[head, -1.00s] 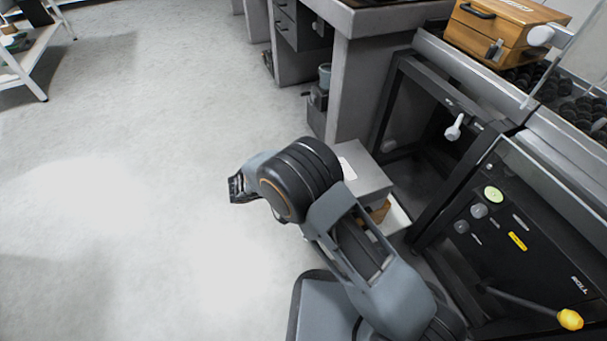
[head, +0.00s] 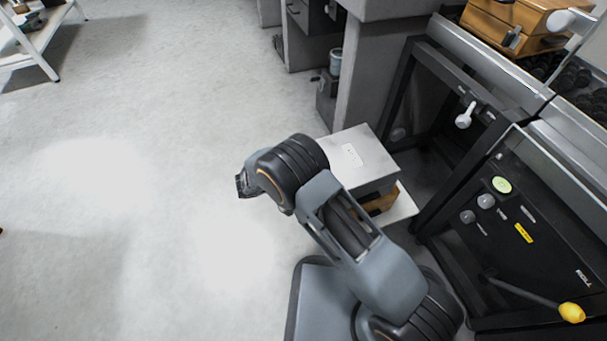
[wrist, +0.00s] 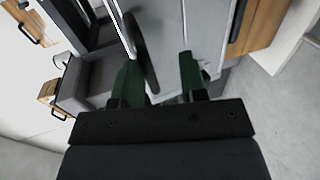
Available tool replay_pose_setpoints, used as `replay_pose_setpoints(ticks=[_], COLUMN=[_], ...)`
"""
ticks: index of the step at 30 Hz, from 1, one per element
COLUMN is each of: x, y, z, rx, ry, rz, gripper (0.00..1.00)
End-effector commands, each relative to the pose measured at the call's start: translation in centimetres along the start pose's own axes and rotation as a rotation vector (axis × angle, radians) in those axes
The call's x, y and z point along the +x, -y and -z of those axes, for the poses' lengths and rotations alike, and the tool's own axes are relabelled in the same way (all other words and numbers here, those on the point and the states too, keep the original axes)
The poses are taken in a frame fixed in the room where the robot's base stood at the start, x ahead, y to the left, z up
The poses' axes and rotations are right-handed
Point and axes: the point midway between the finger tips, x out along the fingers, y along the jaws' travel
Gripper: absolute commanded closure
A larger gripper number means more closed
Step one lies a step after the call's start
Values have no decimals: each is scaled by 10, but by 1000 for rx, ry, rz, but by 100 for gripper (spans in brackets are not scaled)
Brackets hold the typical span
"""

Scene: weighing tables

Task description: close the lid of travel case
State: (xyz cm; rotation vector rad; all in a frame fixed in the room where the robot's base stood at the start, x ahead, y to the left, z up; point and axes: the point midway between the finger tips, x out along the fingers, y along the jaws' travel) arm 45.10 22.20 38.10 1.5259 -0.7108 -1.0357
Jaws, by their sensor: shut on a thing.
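A wooden case (head: 515,24) with a black handle, perhaps the travel case, stands on the bench at the top right of the head view. Its top is partly cut off by the frame, and its lid looks down, though I cannot be sure. My gripper (wrist: 160,80) shows in the wrist view as two dark green fingers set apart. In the head view my arm end is over the floor, left and far from the wooden case.
A grey box (head: 350,158) with a white label stands beside my arm, with wood and a white board below it. A black panel (head: 520,240) with buttons and a yellow-knobbed lever is at the right. A white shelf (head: 35,50) stands top left. The left floor is clear.

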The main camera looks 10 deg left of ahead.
Motion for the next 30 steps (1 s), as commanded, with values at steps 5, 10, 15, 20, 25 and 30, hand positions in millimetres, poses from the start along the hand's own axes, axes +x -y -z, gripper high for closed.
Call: replay_pose_setpoints(ticks=[5,10,15,20,25,30], x=[-1,-1,-1,-7,-35,-70], y=[7,6,6,5,2,0], z=[-3,-3,-2,-2,-2,-1], rx=[-8,-8,-7,-7,-6,-3], ry=[0,0,1,-1,-8,-7], rz=[10,10,11,11,11,8], gripper=[63,62,62,62,62,62])
